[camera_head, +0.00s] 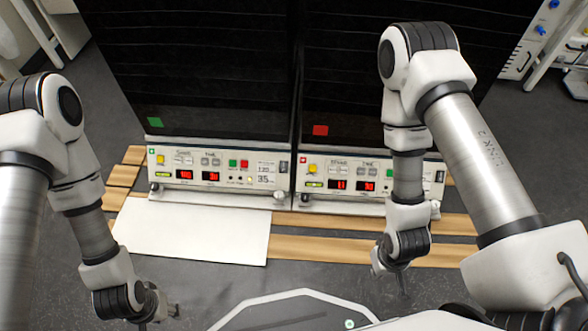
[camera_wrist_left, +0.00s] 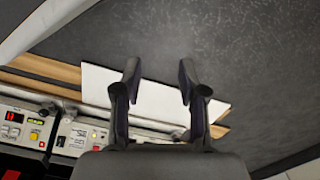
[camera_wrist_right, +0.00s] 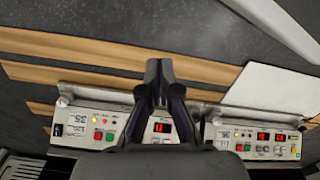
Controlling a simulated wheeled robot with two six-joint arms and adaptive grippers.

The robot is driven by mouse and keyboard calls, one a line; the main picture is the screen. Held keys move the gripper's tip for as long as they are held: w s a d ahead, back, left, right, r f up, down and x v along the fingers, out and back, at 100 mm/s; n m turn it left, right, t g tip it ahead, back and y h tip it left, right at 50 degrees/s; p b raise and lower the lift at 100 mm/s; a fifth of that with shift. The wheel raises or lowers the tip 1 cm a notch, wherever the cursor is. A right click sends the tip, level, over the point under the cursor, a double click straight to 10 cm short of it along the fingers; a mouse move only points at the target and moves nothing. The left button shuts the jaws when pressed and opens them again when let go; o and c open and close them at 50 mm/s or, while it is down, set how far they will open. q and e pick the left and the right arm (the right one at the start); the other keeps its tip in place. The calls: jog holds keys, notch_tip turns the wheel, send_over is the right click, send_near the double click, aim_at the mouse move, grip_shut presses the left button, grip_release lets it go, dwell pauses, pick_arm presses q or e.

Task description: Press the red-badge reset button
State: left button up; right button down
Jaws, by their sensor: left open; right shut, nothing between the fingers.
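The red badge (camera_head: 320,130) is on the dark front of the right shaker unit, above its control panel (camera_head: 330,195). That panel shows a yellow button (camera_head: 313,169) and red displays; my right arm hides part of it. The right wrist view shows its green button (camera_wrist_right: 98,135) and red button (camera_wrist_right: 109,136). Labels are too small to read, so I cannot tell which button is reset. My right gripper (camera_head: 402,285) is shut and empty, in front of the right unit; its fingers (camera_wrist_right: 160,68) touch no button. My left gripper (camera_head: 167,312) is open and empty at the lower left, away from the panels.
The left unit has a green badge (camera_head: 155,122) and a similar panel (camera_head: 215,184) with a yellow button (camera_head: 160,159). A white board (camera_head: 195,232) lies before it over wooden slats (camera_head: 320,250). Dark floor is clear between my grippers.

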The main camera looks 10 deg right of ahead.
pick_arm(q)
jog(key=shift+o, duration=0.7)
jog(key=shift+d, duration=0.1)
jog(key=shift+o, duration=0.8)
notch_tip(320, 180, up, 2)
jog(key=shift+r+p, duration=0.15)
jog(key=shift+p, duration=0.95)
pick_arm(e)
jog(key=w+a+f+n+t+y, duration=0.1)
jog(key=w+n+t, duration=0.3)
jog(key=w+n, duration=0.4)
jog(key=w+a+f+n+t+y, duration=0.1)
jog(key=w+a+n+t+y, duration=0.2)
jog(key=w+n, duration=0.5)
jog(key=w+a+f+n+t+y, duration=0.2)
jog(key=w+n, duration=0.6)
jog(key=w, duration=0.6)
jog(key=a+t+y, duration=0.1)
jog(key=a+t, duration=0.1)
jog(key=t, duration=0.1)
jog(key=shift+w+n+t, duration=0.3)
jog(key=shift+n, duration=0.1)
